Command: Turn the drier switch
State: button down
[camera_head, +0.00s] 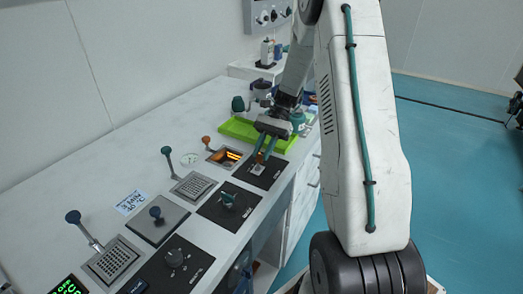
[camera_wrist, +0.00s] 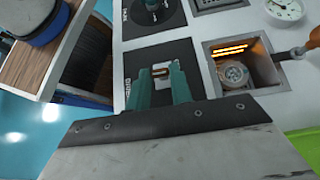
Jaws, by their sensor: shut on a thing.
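The panel also shows in the head view (camera_head: 276,173), near the counter's front edge. My gripper (camera_head: 260,160) reaches down over this panel, its teal fingers at the switch. In the wrist view my gripper (camera_wrist: 159,80) has one finger on each side of the switch, shut on it. The fingers hide part of the switch and panel.
Beside the panel is a recess (camera_wrist: 259,72) with glowing orange bars and an orange-knobbed lever (camera_head: 206,141). A green tray (camera_head: 236,128) lies behind my gripper. Another black panel with a teal knob (camera_head: 227,198) sits nearer. Blue floor (camera_head: 440,140) lies open at right.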

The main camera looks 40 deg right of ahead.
jog(key=shift+w+d+f+y, duration=0.1)
jog(key=shift+d+f+y, duration=0.1)
jog(key=shift+y, duration=0.4)
jog(key=shift+g, duration=0.3)
jog(key=c, duration=1.2)
grip_release()
jog(key=shift+c, duration=0.2)
jog(key=v, duration=0.8)
jog(key=shift+f, duration=0.1)
